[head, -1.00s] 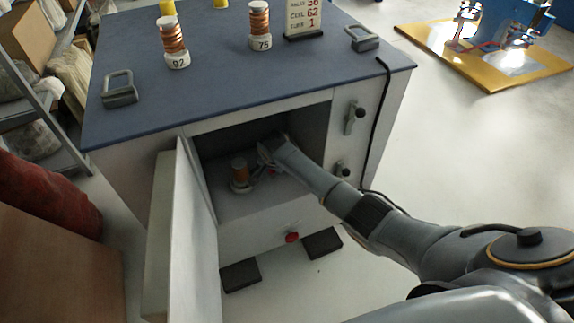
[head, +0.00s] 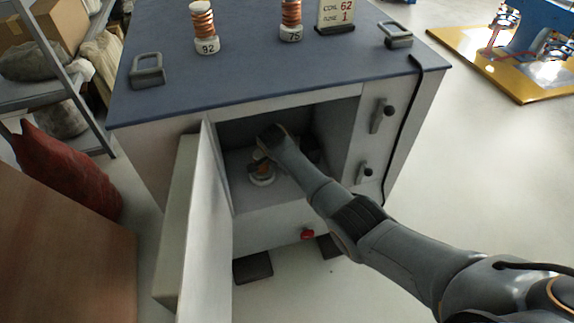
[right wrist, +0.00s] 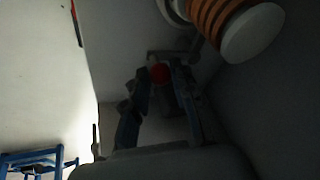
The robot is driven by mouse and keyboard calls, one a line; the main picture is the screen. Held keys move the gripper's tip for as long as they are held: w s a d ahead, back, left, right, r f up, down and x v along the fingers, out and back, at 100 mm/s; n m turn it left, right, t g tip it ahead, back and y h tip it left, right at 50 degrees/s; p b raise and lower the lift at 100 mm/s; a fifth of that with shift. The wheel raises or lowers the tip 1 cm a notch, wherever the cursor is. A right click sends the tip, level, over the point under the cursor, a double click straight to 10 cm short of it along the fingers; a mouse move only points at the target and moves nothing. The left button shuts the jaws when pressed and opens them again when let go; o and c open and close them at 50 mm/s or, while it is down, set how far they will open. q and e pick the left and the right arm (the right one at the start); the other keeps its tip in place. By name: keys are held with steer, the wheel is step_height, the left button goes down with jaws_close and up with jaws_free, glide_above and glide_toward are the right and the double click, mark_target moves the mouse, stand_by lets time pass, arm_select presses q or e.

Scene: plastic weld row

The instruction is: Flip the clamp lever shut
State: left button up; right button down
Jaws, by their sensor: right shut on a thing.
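My right arm reaches into the open cabinet (head: 285,205). Its gripper end is inside, above and right of a copper coil (head: 262,177) on a pale base, and hides part of that coil. In the right wrist view my right gripper (right wrist: 160,84) has its two dark fingers around a red-tipped part (right wrist: 159,73), which looks like the clamp lever's knob. It is shut on it. The coil (right wrist: 215,22) shows at the upper right there, apart from the fingers. The rest of the clamp is dark and cannot be made out. My left gripper is not in view.
The cabinet door (head: 208,240) stands open on the left. Coils marked 92 (head: 205,30) and 75 (head: 291,20) stand on the blue top. A red button (head: 308,234) sits below the opening. The inside is narrow, with walls close to the arm.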

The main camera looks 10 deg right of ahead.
steer(key=c, duration=1.1)
jaws_free()
steer(key=s+a+r, duration=0.2)
steer(key=s+a, duration=0.5)
steer(key=s, duration=0.4)
steer(key=shift+s+r, duration=0.15)
steer(key=shift+r, duration=0.15)
steer(key=shift+a, duration=0.1)
